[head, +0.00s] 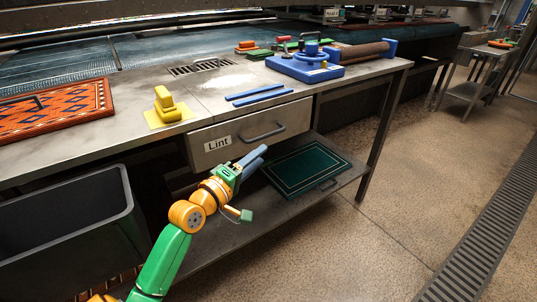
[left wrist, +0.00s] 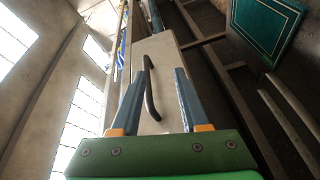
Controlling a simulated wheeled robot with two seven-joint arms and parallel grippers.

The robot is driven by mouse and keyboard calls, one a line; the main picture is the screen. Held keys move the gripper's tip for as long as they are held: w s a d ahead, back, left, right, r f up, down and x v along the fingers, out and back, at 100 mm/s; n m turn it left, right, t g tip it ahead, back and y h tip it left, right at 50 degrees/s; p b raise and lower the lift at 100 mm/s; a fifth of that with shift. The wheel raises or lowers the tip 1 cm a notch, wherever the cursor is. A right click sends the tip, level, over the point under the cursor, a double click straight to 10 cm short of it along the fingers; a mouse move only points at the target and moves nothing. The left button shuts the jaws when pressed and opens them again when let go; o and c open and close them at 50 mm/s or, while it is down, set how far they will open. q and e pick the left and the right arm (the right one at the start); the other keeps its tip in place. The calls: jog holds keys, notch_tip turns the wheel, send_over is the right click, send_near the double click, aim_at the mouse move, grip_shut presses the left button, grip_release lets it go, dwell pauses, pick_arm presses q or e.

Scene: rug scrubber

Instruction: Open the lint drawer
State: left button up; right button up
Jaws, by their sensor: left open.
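The lint drawer (head: 215,137) is a grey metal front under the worktop, marked with a "Lint" label. It looks shut. Its dark bar handle (head: 262,133) is on the right half of the front. My left gripper (head: 258,156) is just below the handle and in front of the drawer, with its blue fingers pointing toward it. In the left wrist view the gripper (left wrist: 155,75) is open, and the handle (left wrist: 150,88) shows between the two fingers, farther off. The drawer front (left wrist: 160,55) lies behind it. Nothing is held. My right gripper is out of view.
A lower shelf holds a green bordered mat (head: 306,167) below the drawer. A grey bin (head: 70,225) stands at left. On the worktop are an orange patterned rug (head: 55,110), a yellow block (head: 166,104), blue strips (head: 258,94) and a blue device (head: 305,67).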

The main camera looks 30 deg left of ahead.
aim_at(269, 135)
pick_arm(q)
jog(key=r, duration=0.1)
jog(key=a+n, duration=0.1)
jog(key=r+t, duration=0.1)
jog(key=shift+w+a+r+y, duration=0.2)
jog(key=shift+w+r+y, duration=0.1)
jog(key=shift+w, duration=0.05)
jog(key=w, duration=0.6)
jog(key=shift+w+d+r+b, duration=0.1)
jog(key=shift+w+b, duration=0.15)
jog(key=shift+b, duration=0.05)
grip_shut()
dwell(0.5)
